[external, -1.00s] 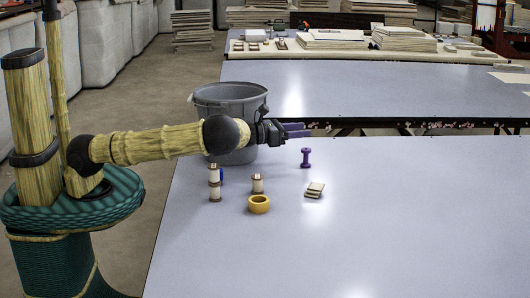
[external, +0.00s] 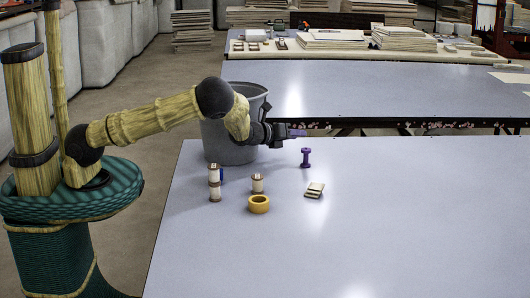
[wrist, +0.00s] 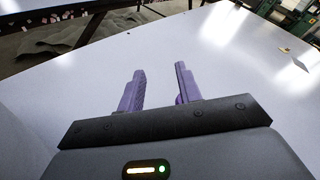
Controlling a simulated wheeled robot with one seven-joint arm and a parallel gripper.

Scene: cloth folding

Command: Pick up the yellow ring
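The yellow ring (external: 258,204) lies flat on the near table (external: 400,220), in front of the small spools in the external view. My gripper (external: 297,133) is above the table's far left edge, behind the ring and apart from it. In the wrist view, my gripper (wrist: 160,88) shows two purple fingers spread apart with nothing between them. The ring does not show in the wrist view.
A tall spool (external: 214,183) and a short spool (external: 257,184) stand just behind the ring. A purple spool (external: 306,158) and stacked flat pieces (external: 315,190) are to the right. A grey bin (external: 228,140) stands behind the table. The table's right side is clear.

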